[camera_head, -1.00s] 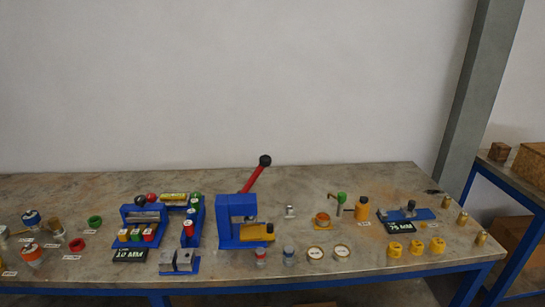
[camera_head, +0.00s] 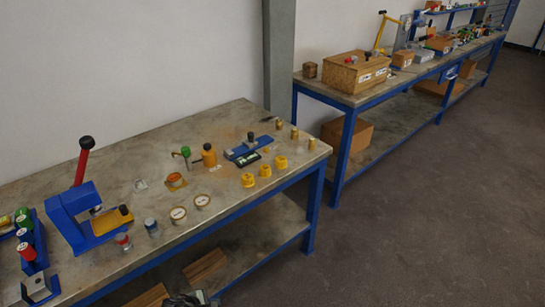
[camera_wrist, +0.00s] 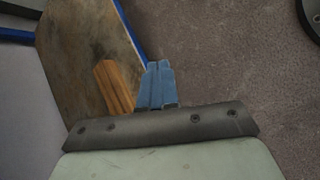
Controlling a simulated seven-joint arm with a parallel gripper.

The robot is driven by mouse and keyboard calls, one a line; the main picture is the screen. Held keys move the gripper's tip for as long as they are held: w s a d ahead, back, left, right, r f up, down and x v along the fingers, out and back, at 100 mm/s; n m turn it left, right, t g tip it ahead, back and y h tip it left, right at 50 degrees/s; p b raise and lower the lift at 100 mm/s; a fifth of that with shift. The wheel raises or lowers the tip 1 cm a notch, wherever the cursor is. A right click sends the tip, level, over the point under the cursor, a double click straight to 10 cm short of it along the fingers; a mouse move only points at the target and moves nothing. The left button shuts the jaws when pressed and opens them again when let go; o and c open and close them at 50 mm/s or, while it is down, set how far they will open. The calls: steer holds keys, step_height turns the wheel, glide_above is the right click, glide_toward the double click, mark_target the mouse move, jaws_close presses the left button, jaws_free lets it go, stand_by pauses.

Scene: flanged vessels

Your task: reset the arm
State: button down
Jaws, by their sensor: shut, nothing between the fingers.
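My gripper (camera_wrist: 157,85) shows in the wrist view with its two blue fingers together and nothing between them. It points over the grey floor (camera_wrist: 225,60) beside a shelf-like surface (camera_wrist: 75,45) with a blue edge, on which a brown wooden piece (camera_wrist: 113,87) lies. In the head view a dark part of my arm shows at the bottom edge, low in front of the near workbench (camera_head: 120,155). The gripper's fingers cannot be made out clearly there.
The near bench bears a blue press (camera_head: 85,220) with a red lever, round gauges (camera_head: 178,213), yellow rings (camera_head: 265,171) and a blue fixture (camera_head: 248,149). Its lower shelf (camera_head: 255,225) holds wooden pieces. A second bench (camera_head: 375,95) with boxes stands at right. Open floor (camera_head: 430,210) lies in front.

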steer(key=s+d+f+m+g+h, duration=0.1)
steer(key=d+f+m+g, duration=0.35)
steer(key=d, duration=0.85)
steer(key=s+d+f+m+g, duration=0.1)
steer(key=d+f+m+g, duration=0.3)
steer(key=d, duration=1)
steer(key=s+d+f+m+g+y, duration=0.1)
steer(key=s+d+m+g+y, duration=0.3)
steer(key=s+d+m, duration=0.9)
steer(key=shift+s+d+f+y, duration=0.4)
steer(key=shift+s+d+y, duration=0.5)
steer(key=shift+s, duration=0.95)
steer(key=shift+g, duration=0.25)
